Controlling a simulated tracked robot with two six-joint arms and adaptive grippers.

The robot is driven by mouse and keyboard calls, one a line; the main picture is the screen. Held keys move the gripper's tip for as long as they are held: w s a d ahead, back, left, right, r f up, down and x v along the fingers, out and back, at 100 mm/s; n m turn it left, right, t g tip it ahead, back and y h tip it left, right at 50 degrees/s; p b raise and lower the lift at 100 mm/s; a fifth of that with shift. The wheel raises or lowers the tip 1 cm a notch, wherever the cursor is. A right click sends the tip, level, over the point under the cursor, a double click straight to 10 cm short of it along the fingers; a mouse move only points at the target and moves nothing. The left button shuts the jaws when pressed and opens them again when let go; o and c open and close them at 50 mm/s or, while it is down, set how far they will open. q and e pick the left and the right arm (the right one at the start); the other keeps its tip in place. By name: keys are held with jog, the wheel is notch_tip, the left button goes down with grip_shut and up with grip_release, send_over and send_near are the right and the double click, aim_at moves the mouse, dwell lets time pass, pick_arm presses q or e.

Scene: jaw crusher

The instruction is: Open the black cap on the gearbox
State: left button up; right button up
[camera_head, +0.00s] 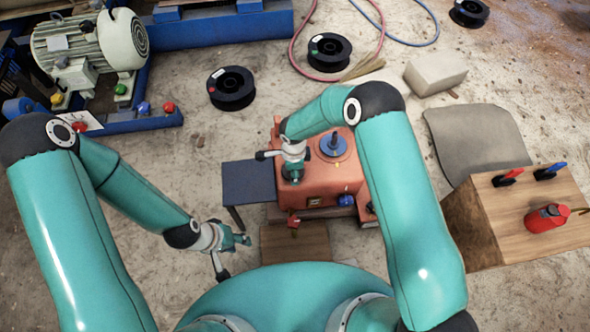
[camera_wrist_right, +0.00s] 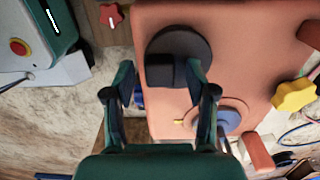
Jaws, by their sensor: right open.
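The gearbox (camera_head: 345,178) is an orange-red box in the middle of the head view; its top fills much of the right wrist view (camera_wrist_right: 245,55). The black cap (camera_wrist_right: 183,42), a dark disc with a raised grip bar, sits on the gearbox top. In the head view my right gripper hides it. My right gripper (camera_wrist_right: 160,75) is open above the cap, with its fingers to either side of the grip bar; contact cannot be told. My left gripper (camera_head: 238,240) hangs left of the gearbox, apart from it; its opening is too small to judge.
A blue disc with an upright rod (camera_head: 333,145) stands on the gearbox beside my right gripper. A blue knob (camera_head: 346,201) and red star knob (camera_head: 293,222) are at its front. A dark side table (camera_head: 248,182) stands left, a wooden box with tools (camera_head: 475,215) right.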

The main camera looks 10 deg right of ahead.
grip_shut()
jog(key=shift+w, duration=0.1)
dwell(0.3)
jog(key=shift+w+d+r+g, duration=0.1)
jog(key=shift+w+r+g, duration=0.15)
jog(key=shift+g, duration=0.25)
jog(key=shift+w+g+b, duration=0.2)
jog(key=shift+g+b, duration=0.1)
jog(key=g+b, duration=0.1)
jog(key=b, duration=0.1)
jog(key=w+g+b, duration=0.1)
jog(key=b, duration=0.2)
jog(key=r+g+b, duration=0.1)
jog(key=b, duration=0.1)
jog(key=shift+w+b, duration=0.25)
jog(key=shift+b, duration=0.15)
jog(key=shift+r+g+b, duration=0.25)
jog(key=shift+g+b, duration=0.15)
jog(key=shift+b, duration=0.15)
jog(key=shift+r, duration=0.25)
